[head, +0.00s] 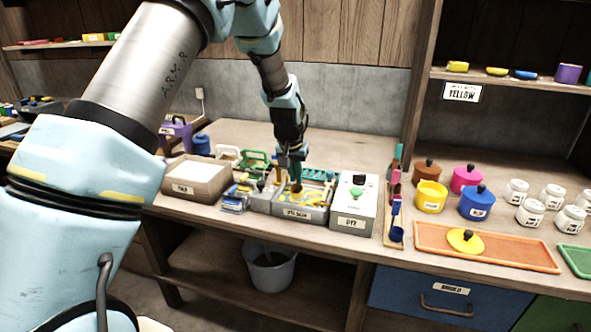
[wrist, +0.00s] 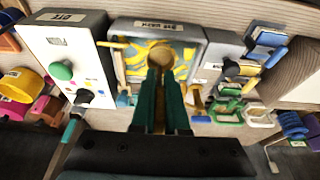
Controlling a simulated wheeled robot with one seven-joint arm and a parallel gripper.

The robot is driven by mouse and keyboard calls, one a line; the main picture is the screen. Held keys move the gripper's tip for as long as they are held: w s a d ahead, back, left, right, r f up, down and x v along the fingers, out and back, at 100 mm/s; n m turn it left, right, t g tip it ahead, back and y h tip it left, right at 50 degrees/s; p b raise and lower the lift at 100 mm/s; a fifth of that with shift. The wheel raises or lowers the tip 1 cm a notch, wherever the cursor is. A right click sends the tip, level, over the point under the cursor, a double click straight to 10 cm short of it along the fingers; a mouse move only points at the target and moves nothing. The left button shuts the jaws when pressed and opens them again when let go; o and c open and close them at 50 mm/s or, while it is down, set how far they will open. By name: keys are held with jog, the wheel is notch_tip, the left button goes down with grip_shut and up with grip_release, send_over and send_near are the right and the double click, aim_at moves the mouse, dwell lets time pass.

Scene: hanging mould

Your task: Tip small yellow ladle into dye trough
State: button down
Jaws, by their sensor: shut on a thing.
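The dye trough is a grey rectangular tray (head: 314,216) on the bench, with a label on its front and yellow streaks inside. It also shows in the wrist view (wrist: 197,36). My gripper (head: 291,163) is above the trough, pointing down. In the wrist view its teal fingers (wrist: 161,75) are shut on the small yellow ladle. The ladle's round bowl (wrist: 161,55), with a yellow rim and a brownish inside, shows just past the fingertips over the trough. The fingers hide most of its handle. I cannot tell how far the bowl is tilted or what is in it.
A white box (head: 354,213) labelled DYE, with knobs on top, stands right of the trough. A tan box (head: 196,184) is at left. The bench behind is mostly clear.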

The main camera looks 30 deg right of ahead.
jog(key=r+g+y+p, duration=0.1)
jog(key=p, duration=0.2)
jog(key=shift+g+y, duration=0.3)
jog(key=shift+g, duration=0.1)
jog(key=shift+f, duration=0.15)
jog(key=shift+g+y, duration=0.4)
